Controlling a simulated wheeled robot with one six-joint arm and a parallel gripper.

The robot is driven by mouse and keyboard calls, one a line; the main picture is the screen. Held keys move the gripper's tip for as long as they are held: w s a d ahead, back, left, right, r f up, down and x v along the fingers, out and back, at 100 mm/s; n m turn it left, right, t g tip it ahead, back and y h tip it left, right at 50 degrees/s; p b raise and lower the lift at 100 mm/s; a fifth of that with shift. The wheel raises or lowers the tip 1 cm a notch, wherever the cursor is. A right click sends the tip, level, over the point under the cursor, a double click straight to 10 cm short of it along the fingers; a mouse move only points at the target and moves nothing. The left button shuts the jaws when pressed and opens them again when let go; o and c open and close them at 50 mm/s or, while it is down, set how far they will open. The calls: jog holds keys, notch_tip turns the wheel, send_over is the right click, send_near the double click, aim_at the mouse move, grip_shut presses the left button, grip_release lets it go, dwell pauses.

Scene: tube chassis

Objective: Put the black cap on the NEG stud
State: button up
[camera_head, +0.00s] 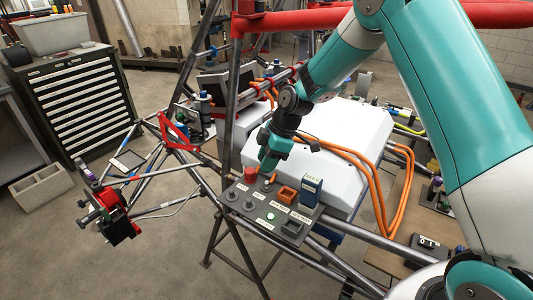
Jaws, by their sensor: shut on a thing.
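My gripper (267,170) points down over the left back part of a grey panel (262,214). It is shut on what seems to be the black cap, which the teal fingers mostly hide. A red cap (250,175) stands upright on the panel, just left of my fingertips. A small copper-coloured stud (268,183) shows just under and beside the fingertips. I cannot read the stud labels or tell whether the held cap touches the stud.
A white case (345,140) with orange cables (377,190) lies behind. Chassis tubes surround the panel.

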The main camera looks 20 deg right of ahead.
aim_at(265, 182)
jog(key=shift+f+b, duration=1.85)
jog(key=shift+f, duration=1.15)
jog(key=shift+f+b, duration=0.2)
jog(key=shift+b, duration=0.15)
jog(key=shift+r, duration=0.25)
jog(key=shift+r+p, duration=0.5)
jog(key=shift+r, duration=0.1)
jog(key=shift+f+b, duration=0.75)
jog(key=shift+f, duration=0.1)
jog(key=shift+r, duration=0.15)
jog(key=shift+r+p, duration=0.5)
jog(key=shift+r, duration=0.2)
jog(key=shift+f+b, duration=0.7)
jog(key=shift+f, duration=0.1)
dwell(1.0)
jog(key=o, duration=0.6)
